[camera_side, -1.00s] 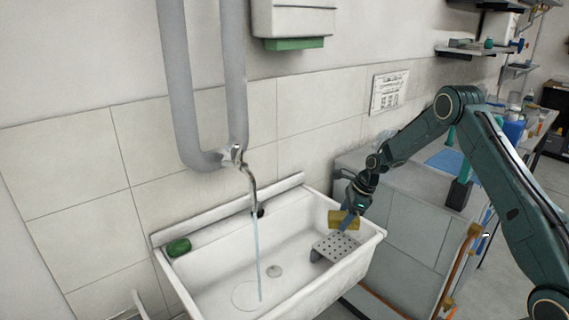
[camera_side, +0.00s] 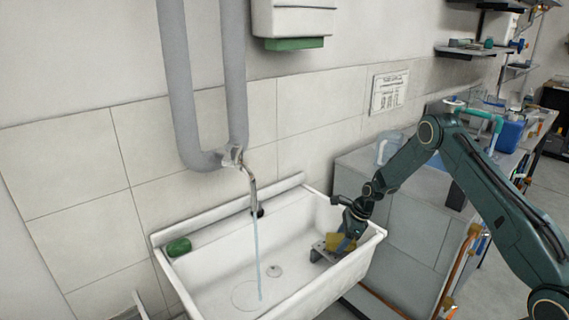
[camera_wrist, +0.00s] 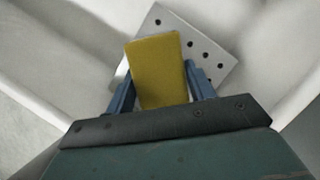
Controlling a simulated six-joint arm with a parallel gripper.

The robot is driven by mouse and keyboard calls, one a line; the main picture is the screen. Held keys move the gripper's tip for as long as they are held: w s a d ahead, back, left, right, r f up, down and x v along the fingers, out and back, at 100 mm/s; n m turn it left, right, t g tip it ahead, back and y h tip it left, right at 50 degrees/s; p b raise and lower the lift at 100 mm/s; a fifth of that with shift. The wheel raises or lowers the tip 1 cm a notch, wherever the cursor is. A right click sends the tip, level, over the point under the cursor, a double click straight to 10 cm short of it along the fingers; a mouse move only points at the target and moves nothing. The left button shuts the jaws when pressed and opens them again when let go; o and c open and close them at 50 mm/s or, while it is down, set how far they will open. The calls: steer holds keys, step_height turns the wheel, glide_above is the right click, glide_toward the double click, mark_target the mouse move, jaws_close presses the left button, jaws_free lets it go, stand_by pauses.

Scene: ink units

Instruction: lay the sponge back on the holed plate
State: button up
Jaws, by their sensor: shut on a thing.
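The yellow sponge (camera_side: 341,242) is between the jaws of my gripper (camera_side: 346,238), low over the holed plate (camera_side: 318,252) at the right end of the sink. In the wrist view the sponge (camera_wrist: 158,68) stands out between the two blue fingers (camera_wrist: 160,88), which are shut on it. The grey holed plate (camera_wrist: 205,50) lies beyond and under it, with several dark holes showing to the right. The sponge covers much of the plate. I cannot tell whether the sponge touches it.
The white sink (camera_side: 215,285) surrounds the plate, with its rim close on the right. Water (camera_side: 257,255) runs from the tap (camera_side: 247,180) left of my gripper. A green object (camera_side: 178,247) sits on the sink's left corner. The basin's middle is clear.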

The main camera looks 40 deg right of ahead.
steer(key=shift+f, duration=0.4)
steer(key=shift+f, duration=0.15)
steer(key=o, duration=0.9)
steer(key=shift+v, duration=6.15)
steer(key=shift+a, duration=0.1)
